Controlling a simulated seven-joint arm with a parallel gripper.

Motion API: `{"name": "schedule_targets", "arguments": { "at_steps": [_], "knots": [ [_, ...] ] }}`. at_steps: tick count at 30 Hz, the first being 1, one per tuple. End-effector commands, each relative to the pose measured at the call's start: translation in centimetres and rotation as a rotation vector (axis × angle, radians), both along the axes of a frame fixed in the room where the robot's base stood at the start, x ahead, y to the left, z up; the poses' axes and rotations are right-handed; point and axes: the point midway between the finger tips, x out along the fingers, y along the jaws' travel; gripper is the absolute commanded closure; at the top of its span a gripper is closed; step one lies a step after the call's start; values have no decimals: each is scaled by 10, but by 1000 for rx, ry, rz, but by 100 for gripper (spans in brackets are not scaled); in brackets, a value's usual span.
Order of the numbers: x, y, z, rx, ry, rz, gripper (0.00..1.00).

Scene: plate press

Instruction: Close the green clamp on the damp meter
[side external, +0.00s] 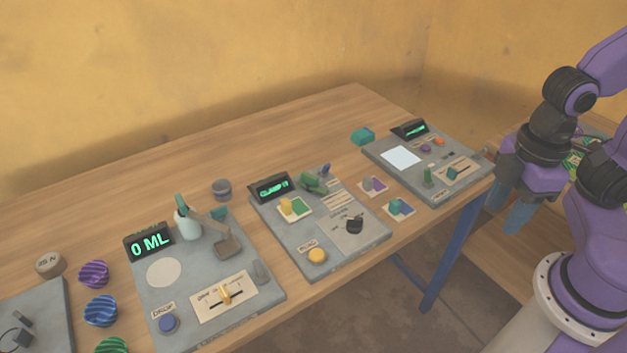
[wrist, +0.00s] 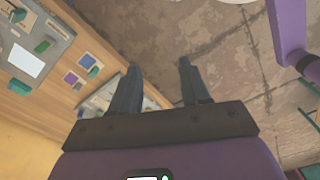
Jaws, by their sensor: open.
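The damp meter is probably the middle grey panel (side external: 345,262) in the side view, with a small dark green-lit display (side external: 272,187) and a yellow button. A green clamp (side external: 313,182) sits at its back edge; whether it is up or down is too small to tell. Near the clamp, a pad holds a green and yellow piece (side external: 296,207). My gripper (side external: 508,215) is open and empty, off the right end of the table and well away from the clamp. In the wrist view my gripper (wrist: 157,68) points toward the floor, its two fingers apart.
A panel with a "0 ML" display (side external: 149,242) and bottle stands left. Another panel with a white screen (side external: 401,158) stands right, nearest my gripper. Small coloured tiles (side external: 373,186) lie between panels. Ridged coloured pieces (side external: 94,274) lie at left. The table's back is clear.

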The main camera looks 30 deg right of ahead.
Motion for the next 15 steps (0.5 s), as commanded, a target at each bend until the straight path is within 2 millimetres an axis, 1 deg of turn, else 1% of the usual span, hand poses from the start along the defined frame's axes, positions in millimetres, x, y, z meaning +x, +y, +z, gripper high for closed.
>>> {"name": "schedule_targets", "arguments": {
  "at_steps": [2,5,8,15],
  "knots": [
    [4,3,1,0,0,-8,60],
    [17,14,6,-1,0,-34,60],
    [42,31,12,-3,2,-81,60],
    [118,76,27,-10,6,-220,60]
  ]
}}
